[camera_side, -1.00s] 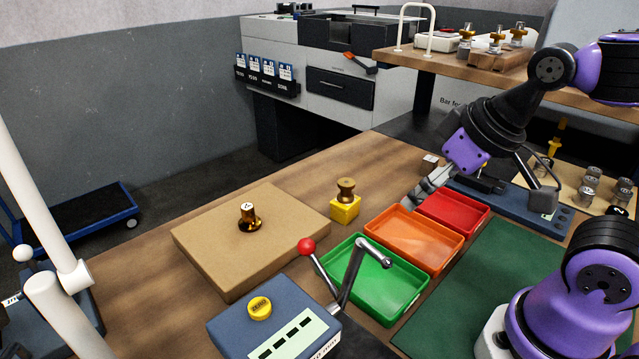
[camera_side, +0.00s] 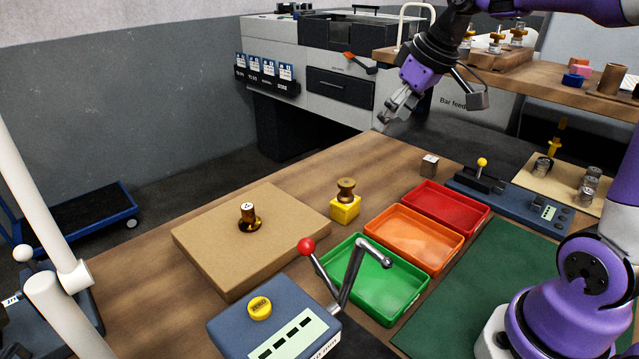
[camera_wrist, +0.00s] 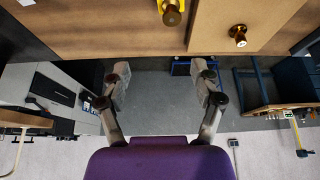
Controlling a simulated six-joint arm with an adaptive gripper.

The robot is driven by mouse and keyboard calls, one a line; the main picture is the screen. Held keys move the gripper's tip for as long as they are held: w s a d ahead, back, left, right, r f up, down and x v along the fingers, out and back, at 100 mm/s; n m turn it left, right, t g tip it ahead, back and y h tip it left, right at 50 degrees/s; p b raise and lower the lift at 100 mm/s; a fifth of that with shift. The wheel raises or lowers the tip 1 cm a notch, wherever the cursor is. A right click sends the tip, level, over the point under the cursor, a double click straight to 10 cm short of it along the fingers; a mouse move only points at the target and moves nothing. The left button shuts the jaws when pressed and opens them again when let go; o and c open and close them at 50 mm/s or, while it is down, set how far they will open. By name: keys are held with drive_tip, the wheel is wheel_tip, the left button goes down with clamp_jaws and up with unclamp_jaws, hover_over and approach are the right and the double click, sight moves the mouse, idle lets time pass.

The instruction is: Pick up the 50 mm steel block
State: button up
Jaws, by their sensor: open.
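A small steel block (camera_side: 429,165) with a dark mark on it stands on the bare wood of the bench, behind the red tray. It looks like the 50 mm block, but its marking is too small to read. My gripper (camera_side: 388,112) is up and to the left of the block, apart from it, over the bench's far edge. In the wrist view my gripper (camera_wrist: 163,78) is open with nothing between its fingers. That view looks out past the bench edge towards the floor.
Red (camera_side: 447,208), orange (camera_side: 413,239) and green (camera_side: 373,279) trays stand in a row nearer than the block. A yellow block with a brass knob (camera_side: 345,206) is left of them. A blue gauge with a yellow-knobbed lever (camera_side: 510,200) lies right of the block. The wood left of the block is clear.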

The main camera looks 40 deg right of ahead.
drive_tip(key=w+d+f, duration=0.3)
drive_tip(key=w+d, duration=0.1)
drive_tip(key=d, duration=0.6)
approach(433, 159)
drive_tip(key=shift+n+g, duration=0.3)
drive_tip(key=shift+n, duration=0.1)
drive_tip(key=x, duration=0.5)
drive_tip(key=shift+w+d+f, duration=0.15)
drive_tip(key=shift+w, duration=0.05)
drive_tip(key=x, duration=0.6)
drive_tip(key=shift+w, duration=0.1)
clamp_jaws()
